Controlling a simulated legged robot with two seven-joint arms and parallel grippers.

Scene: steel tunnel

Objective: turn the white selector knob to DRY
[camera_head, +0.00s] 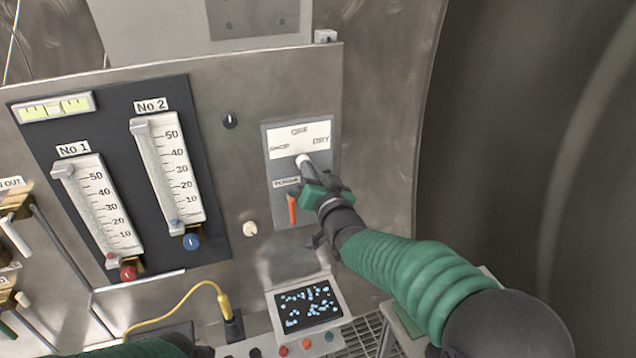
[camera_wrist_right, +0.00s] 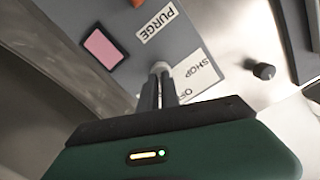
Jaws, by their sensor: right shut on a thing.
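The white selector knob (camera_head: 302,160) sits on a grey plate with a white label reading SHOP at left, OFF at top and DRY at right. My right gripper (camera_head: 308,170) reaches it from the lower right, and its fingers are shut on the knob. In the right wrist view the white knob (camera_wrist_right: 159,68) shows at the tips of the closed fingers (camera_wrist_right: 160,85). Which mark the knob points to is hidden by the fingers. My left gripper is not in view; only a bit of green sleeve shows at the bottom left.
Below the knob is a PURGE label with an orange lever (camera_head: 292,210). A black knob (camera_head: 230,121) and a cream knob (camera_head: 250,228) sit to the left. Two flow gauges (camera_head: 167,170) stand farther left. A small screen (camera_head: 308,305) and a yellow cable (camera_head: 190,292) are below.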

